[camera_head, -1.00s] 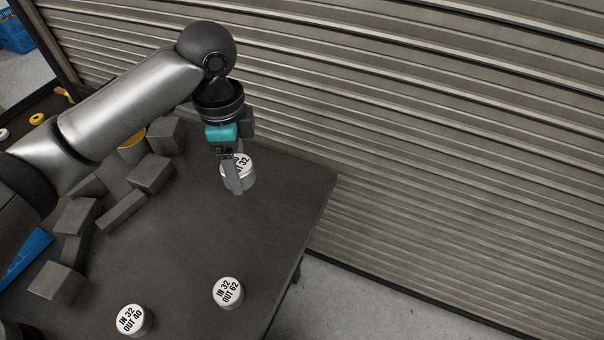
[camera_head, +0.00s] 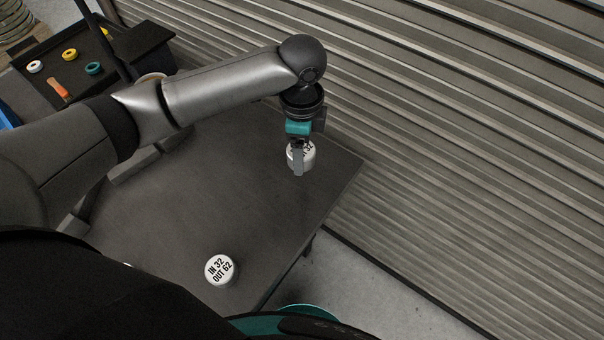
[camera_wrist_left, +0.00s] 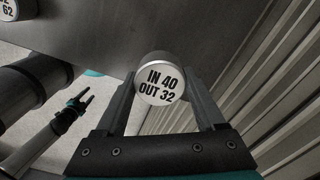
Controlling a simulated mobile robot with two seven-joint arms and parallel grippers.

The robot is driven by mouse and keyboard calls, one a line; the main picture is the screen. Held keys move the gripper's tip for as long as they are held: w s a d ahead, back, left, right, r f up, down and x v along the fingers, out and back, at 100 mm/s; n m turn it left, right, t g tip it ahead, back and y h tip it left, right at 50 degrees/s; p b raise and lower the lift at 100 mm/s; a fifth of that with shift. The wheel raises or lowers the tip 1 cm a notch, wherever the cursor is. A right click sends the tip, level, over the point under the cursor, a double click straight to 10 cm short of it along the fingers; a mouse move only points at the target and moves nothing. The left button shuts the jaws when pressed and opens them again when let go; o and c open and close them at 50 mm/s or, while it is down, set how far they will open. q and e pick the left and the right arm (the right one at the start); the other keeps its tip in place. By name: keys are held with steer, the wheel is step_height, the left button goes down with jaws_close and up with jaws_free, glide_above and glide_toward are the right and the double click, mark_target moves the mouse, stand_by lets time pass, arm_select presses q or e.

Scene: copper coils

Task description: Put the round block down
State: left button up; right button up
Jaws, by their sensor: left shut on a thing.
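My left gripper (camera_head: 298,166) is shut on a white-topped round block (camera_head: 307,155) over the far right part of the dark table. In the left wrist view, the block (camera_wrist_left: 159,85) reads "IN 40 OUT 32" and sits between both fingers (camera_wrist_left: 160,100). Whether its underside touches the table cannot be told. A second round block (camera_head: 221,270), marked "IN 32 OUT 62", stands on the table nearer me. My right gripper (camera_wrist_left: 84,98) shows small at the left of the left wrist view, its fingers apart and empty.
The dark table (camera_head: 190,220) is clear between the two blocks. Its right edge faces a ribbed metal shutter (camera_head: 450,130). Grey blocks (camera_head: 135,165) lie on the left, partly behind my arm. A dark tray (camera_head: 125,55) with coloured rings stands at the back left.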

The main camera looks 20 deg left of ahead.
mark_target(301, 181)
arm_select(q)
step_height(301, 181, down, 9)
steer(key=shift+w+r+b, duration=0.1)
steer(key=shift+r+b, duration=0.1)
steer(key=shift+b, duration=0.7)
steer(key=shift+f, duration=0.15)
steer(key=o, duration=1.6)
step_height(301, 181, up, 12)
steer(key=p, duration=0.3)
